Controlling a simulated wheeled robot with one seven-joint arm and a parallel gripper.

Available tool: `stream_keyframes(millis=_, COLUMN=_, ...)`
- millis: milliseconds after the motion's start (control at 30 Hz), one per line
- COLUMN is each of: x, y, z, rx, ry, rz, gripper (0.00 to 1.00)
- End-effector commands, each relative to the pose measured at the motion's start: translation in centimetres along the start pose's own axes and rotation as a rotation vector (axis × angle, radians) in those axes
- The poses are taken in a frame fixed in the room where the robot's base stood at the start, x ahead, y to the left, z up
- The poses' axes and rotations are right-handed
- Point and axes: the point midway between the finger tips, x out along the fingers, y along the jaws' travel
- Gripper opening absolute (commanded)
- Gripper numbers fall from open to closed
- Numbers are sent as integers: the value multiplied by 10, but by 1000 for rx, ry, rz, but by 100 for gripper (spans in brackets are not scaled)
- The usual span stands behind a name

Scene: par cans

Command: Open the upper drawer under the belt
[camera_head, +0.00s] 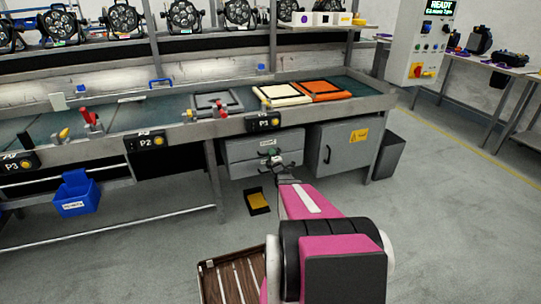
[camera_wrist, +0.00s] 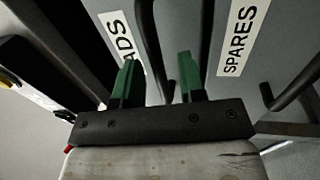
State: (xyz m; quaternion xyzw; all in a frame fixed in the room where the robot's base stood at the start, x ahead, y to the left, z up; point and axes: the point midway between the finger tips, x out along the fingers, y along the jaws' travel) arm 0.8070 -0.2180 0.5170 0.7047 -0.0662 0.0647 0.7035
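The upper drawer (camera_head: 240,150) is a grey front with a white label under the belt bench, and it looks closed. In the wrist view its label (camera_wrist: 122,38) reads in part "ADS". Its dark bar handle (camera_wrist: 150,35) runs between my two green fingertips. My gripper (camera_wrist: 160,78) is open, with a gap between the fingers; I cannot tell whether either finger touches the bar. In the head view my gripper (camera_head: 271,157) is in front of the drawers and partly hides them. The lower drawer (camera_wrist: 243,35), labelled "SPARES", is to the right in the wrist view.
A grey cabinet (camera_head: 340,148) with a dark handle stands right of the drawers, beside a dark bin (camera_head: 389,157). A black-and-yellow item (camera_head: 258,201) lies on the floor below. A slatted wooden crate (camera_head: 232,280) is in front. The floor at right is clear.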

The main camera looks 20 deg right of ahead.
Motion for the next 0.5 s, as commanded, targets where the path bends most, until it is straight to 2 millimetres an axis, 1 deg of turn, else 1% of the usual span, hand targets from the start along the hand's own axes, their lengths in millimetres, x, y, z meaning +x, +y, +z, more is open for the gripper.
stream_keyframes(millis=33, x=7, y=-1, z=0, rx=0, ry=0, rz=1, gripper=37)
stream_keyframes(millis=100, x=10, y=0, z=0, rx=0, ry=0, rz=1, gripper=37)
stream_keyframes(millis=367, x=12, y=0, z=0, rx=0, ry=0, rz=0, gripper=37)
stream_keyframes(millis=400, x=12, y=0, z=0, rx=0, ry=0, rz=0, gripper=30)
stream_keyframes(millis=500, x=11, y=0, z=0, rx=0, ry=0, rz=0, gripper=0)
